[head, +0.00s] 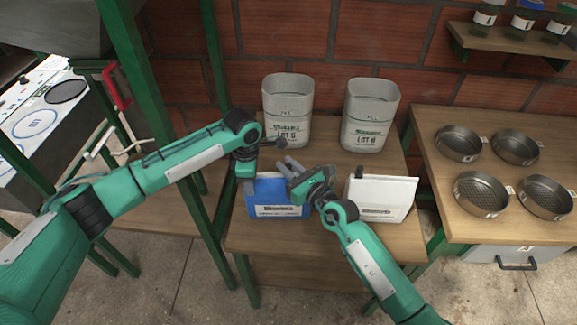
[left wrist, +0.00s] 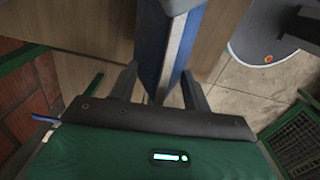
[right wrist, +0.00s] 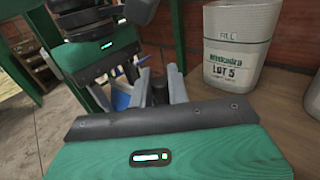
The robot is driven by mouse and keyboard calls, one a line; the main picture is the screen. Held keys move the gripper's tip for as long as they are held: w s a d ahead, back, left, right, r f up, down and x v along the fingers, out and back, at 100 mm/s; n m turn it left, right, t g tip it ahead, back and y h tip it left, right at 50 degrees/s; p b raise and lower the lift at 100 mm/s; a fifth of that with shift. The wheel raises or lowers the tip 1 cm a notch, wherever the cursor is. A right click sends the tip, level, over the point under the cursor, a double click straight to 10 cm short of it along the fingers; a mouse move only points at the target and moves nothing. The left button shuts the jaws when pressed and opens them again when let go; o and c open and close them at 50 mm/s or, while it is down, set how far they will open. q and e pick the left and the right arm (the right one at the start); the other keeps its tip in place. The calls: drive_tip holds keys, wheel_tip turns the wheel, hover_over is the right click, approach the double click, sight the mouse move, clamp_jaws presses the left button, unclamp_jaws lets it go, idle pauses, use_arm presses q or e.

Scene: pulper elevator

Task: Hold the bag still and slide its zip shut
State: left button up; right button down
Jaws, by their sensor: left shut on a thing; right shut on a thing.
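The blue bag (head: 278,211) with a white label stands upright on the wooden table. My left gripper (head: 249,187) is shut on the bag's left edge; the left wrist view shows the blue bag (left wrist: 155,45) between its two fingers. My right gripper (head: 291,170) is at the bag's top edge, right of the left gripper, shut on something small. In the right wrist view a dark piece, seemingly the zip slider (right wrist: 159,92), is between its fingers, with a bit of blue bag (right wrist: 122,101) behind. Most of the zip is hidden by my right gripper.
A white bag (head: 385,203) with a dark piece at its top left stands just right. Two grey bins (head: 288,92) (head: 371,98) stand behind. Several round sieves (head: 460,140) lie on the right-hand table. A green post (head: 190,190) stands close to my left arm.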

use_arm(q)
drive_tip(key=shift+a, duration=0.1)
use_arm(e)
drive_tip(key=shift+d, duration=2.4)
drive_tip(key=c, duration=1.4)
unclamp_jaws()
drive_tip(key=shift+o, duration=0.2)
drive_tip(key=v, duration=1.2)
use_arm(q)
drive_tip(key=o, duration=1.4)
use_arm(e)
drive_tip(key=shift+d, duration=0.1)
